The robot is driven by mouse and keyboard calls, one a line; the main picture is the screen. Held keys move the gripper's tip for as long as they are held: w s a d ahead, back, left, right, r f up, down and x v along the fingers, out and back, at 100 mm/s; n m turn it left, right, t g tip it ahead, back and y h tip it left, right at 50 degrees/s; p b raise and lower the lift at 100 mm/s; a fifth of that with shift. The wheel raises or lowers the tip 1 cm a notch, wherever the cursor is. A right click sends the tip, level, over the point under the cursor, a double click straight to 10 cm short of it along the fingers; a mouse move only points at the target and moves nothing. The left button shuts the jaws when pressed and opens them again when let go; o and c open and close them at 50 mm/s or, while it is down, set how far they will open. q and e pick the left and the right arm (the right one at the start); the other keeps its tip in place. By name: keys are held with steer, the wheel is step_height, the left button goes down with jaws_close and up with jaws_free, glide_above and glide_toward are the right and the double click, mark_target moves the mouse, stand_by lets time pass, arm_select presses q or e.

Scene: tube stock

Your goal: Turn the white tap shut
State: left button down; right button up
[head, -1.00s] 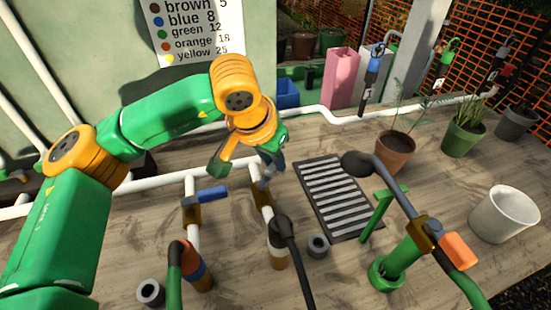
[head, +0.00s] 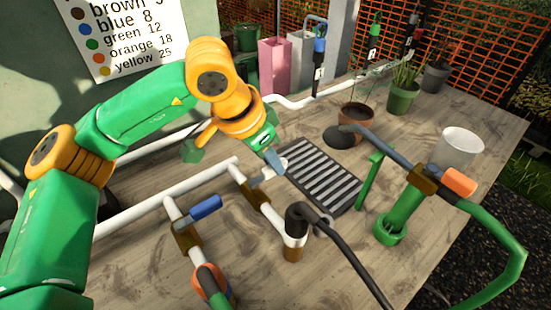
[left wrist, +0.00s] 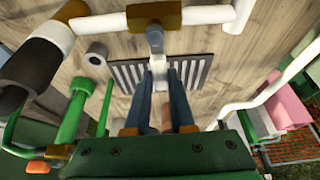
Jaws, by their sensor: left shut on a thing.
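The white tap's handle (head: 264,176) sits on a brass body (head: 255,194) on the middle white pipe. In the left wrist view the white handle (left wrist: 158,66) sticks out across the pipe from its brass body (left wrist: 154,15). My left gripper (head: 277,166) has its blue-grey fingers at the handle's free end. In the left wrist view the gripper (left wrist: 161,80) has one finger on each side of the handle and is shut on it. The fingers partly hide the handle in the head view. My right gripper is not in view.
A blue-handled tap (head: 205,208) stands on the pipe to the left. A dark grate (head: 322,172) lies just right of the gripper. A black hose (head: 350,260) leaves the white pipe's end. A green post with an orange handle (head: 459,181) and a white pot (head: 460,146) stand right.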

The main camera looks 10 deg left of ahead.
arm_select(q)
steer(key=shift+d, duration=0.1)
stand_by(0.5)
steer(key=c, duration=0.8)
jaws_free()
steer(key=shift+d, duration=0.1)
steer(key=shift+o, duration=0.2)
steer(key=v, duration=0.7)
steer(key=shift+w, duration=0.1)
